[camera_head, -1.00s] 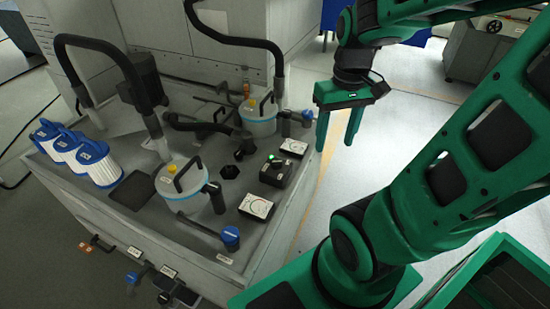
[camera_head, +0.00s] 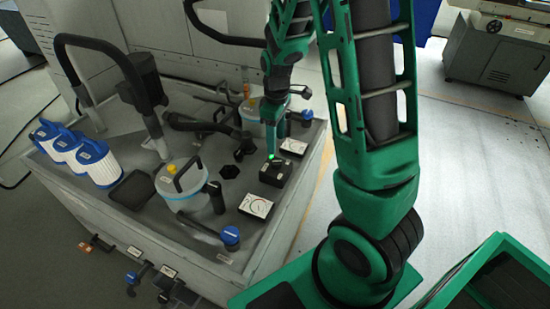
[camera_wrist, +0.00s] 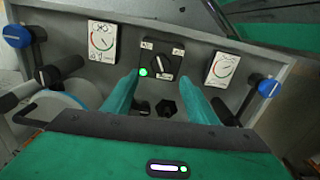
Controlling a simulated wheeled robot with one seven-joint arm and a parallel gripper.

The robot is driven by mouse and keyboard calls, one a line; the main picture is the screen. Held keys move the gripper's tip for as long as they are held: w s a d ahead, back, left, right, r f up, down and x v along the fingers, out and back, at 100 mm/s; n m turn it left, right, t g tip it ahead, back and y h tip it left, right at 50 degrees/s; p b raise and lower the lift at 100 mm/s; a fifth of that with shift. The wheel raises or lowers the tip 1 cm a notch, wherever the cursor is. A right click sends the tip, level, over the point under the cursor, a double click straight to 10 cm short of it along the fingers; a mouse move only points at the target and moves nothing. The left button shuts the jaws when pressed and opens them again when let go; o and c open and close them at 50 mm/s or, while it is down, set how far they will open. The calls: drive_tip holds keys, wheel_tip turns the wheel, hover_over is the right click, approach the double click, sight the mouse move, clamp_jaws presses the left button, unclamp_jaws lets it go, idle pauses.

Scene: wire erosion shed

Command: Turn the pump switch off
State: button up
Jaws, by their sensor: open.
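The pump switch (camera_head: 276,171) is a black box with a dark rotary knob and a lit green lamp, on the grey bench top. In the wrist view the switch (camera_wrist: 160,62) sits ahead of my gripper, with its light-edged knob tilted off upright and the green lamp at its lower left. The small labels on it are too small to read. My gripper (camera_wrist: 163,88) is open and empty, its two green fingers spread toward the lower sides of the switch. In the head view my gripper (camera_head: 272,140) hangs just above the switch; contact cannot be told.
White dial gauges flank the switch, one on its left (camera_wrist: 103,40) and one on its right (camera_wrist: 223,68). Blue-handled valves (camera_wrist: 17,36) (camera_wrist: 269,87) stand beyond them. Lidded canisters (camera_head: 180,183) and black hoses crowd the bench. White filters (camera_head: 98,163) stand at left.

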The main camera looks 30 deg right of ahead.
sight(276, 161)
wheel_tip(276, 161, down, 9)
idle(0.4)
drive_tip(key=c, duration=1.1)
